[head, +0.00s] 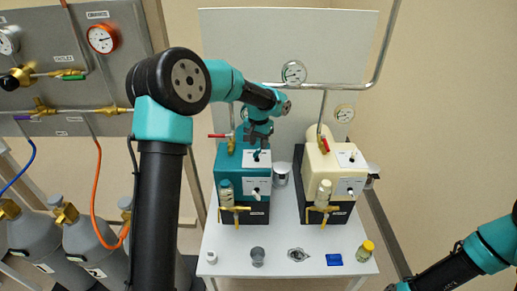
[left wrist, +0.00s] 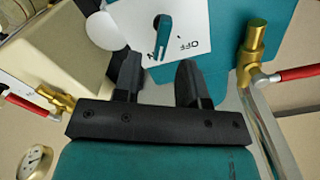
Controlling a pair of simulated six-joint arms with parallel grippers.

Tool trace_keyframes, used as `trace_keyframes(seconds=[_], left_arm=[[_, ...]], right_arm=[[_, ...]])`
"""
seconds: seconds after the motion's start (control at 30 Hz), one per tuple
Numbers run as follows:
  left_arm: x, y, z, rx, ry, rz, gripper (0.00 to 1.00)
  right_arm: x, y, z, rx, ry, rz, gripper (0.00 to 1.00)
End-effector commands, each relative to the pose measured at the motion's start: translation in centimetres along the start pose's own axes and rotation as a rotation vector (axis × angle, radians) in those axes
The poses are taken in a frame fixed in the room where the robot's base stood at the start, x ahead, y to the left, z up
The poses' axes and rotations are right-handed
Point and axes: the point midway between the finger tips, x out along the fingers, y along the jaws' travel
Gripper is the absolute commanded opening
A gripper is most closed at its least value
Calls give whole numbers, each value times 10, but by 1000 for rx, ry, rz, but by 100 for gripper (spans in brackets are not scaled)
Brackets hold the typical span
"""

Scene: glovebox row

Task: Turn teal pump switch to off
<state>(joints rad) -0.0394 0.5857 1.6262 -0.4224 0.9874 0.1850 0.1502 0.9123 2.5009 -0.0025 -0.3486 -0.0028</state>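The teal pump (head: 228,160) stands on the white table at the left of the pair. Its upper white switch plate (left wrist: 205,22) carries a teal switch lever (left wrist: 163,32) in the left wrist view. The lever's narrow end points down in that view, partly over a label of which an N shows; OFF is printed to its right. My left gripper (head: 258,151) is just above this plate. In the left wrist view its two black fingers (left wrist: 160,82) are apart with nothing between them, and the lever lies beyond the tips. My right gripper is out of view; only its arm shows, lower right.
A cream pump (head: 312,178) stands to the right, with a metal cup (head: 280,174) between the pumps. Small items, including a blue block (head: 334,259) and a yellow-capped bottle (head: 365,250), line the table's front.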

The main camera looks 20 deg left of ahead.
Motion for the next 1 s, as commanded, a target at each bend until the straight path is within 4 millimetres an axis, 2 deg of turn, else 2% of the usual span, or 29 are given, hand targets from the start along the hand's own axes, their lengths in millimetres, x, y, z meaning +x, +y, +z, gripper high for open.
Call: trace_keyframes(seconds=[0.1,0.2,0.57,1.0], left_arm=[[18,0,0,-1,-3,-1,38],[26,-1,0,-1,-1,-1,38],[32,0,0,-1,0,0,38],[31,0,0,-1,0,0,0]], right_arm=[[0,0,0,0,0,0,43],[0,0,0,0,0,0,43],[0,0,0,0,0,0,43],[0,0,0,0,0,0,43]])
